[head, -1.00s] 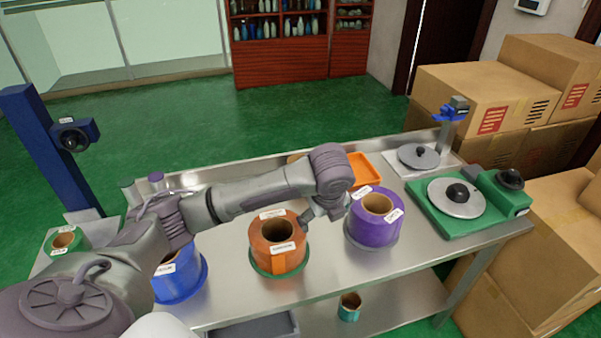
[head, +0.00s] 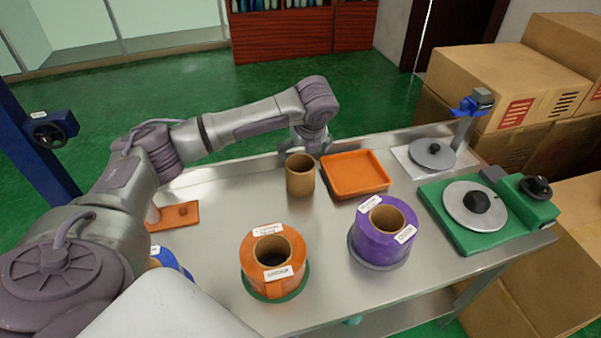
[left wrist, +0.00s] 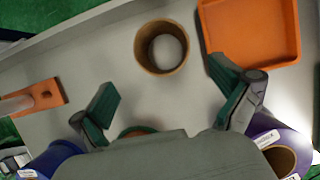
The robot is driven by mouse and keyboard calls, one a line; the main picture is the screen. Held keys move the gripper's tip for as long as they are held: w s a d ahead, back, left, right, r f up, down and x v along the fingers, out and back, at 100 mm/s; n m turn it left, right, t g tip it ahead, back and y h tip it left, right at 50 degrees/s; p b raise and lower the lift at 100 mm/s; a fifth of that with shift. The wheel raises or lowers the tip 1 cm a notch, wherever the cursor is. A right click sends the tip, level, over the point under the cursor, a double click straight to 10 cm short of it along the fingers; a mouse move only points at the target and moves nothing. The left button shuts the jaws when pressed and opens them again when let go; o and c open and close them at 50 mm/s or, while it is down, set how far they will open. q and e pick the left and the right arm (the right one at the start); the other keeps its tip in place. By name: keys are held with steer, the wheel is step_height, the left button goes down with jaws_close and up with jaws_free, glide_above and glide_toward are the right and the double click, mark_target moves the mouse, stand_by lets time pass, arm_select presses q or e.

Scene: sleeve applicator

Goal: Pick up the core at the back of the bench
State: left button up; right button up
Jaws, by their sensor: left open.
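The core is a plain brown cardboard tube (head: 300,178), standing upright at the back of the bench, left of the orange tray. My left gripper (head: 309,146) is above the bench's back edge, just behind and above the core. Its fingertips are partly hidden in the head view. In the left wrist view the left gripper (left wrist: 170,102) is open and empty, its two green-padded fingers spread wide. There the core (left wrist: 142,50) lies beyond the fingertips, roughly centred between them, with its open top facing the camera. My right gripper is not in view.
The orange tray (head: 357,193) stands close to the right of the core. An orange roll (head: 268,284) and a purple roll (head: 372,246) stand nearer the front. A green device (head: 437,212) is at the right.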

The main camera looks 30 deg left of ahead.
mark_target(300, 164)
arm_select(q)
steer(key=x, duration=0.8)
steer(key=shift+w+a+f+p, duration=0.1)
steer(key=shift+w+f+p, duration=0.15)
steer(key=shift+w+p, duration=0.1)
steer(key=shift+a+f, duration=0.1)
steer(key=shift+f, duration=0.2)
steer(key=shift+c, duration=0.3)
steer(key=c, duration=0.8)
steer(key=shift+c, duration=0.5)
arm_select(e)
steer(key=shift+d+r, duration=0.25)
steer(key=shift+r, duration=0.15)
arm_select(q)
steer(key=shift+r, duration=0.15)
